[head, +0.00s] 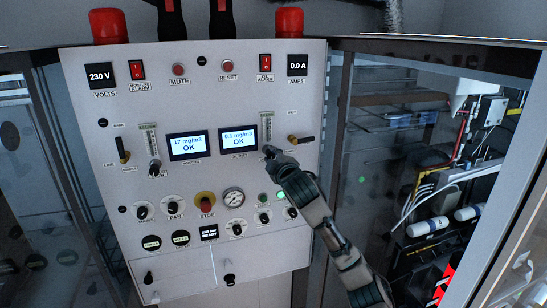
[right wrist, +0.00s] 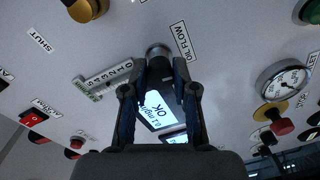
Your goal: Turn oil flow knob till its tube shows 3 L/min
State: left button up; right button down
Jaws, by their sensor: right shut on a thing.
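The oil flow knob (right wrist: 158,51) is a round, grey metallic knob beside the "OIL FLOW" label in the right wrist view. My right gripper (right wrist: 160,68) is shut on it, with a finger on either side. In the head view, my right gripper (head: 269,151) covers the knob at the lower end of the right-hand flow tube (head: 267,127). That tube is upright with a scale, and it also shows slanted in the right wrist view (right wrist: 103,78). Its reading is too small to tell. My left gripper is not in view.
The oil mist display (head: 238,141) reads 0.1 mg/m3 OK, left of my gripper. A black-handled lever (head: 303,140) is close on the right. A second flow tube (head: 149,140) and its knob (head: 155,167) are further left. The gauge (head: 234,197) and several knobs are below.

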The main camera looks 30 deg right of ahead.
jog(key=shift+d+r, duration=0.1)
jog(key=shift+r, duration=0.1)
jog(key=c, duration=0.9)
grip_release()
jog(key=shift+s, duration=0.15)
jog(key=shift+f, duration=0.1)
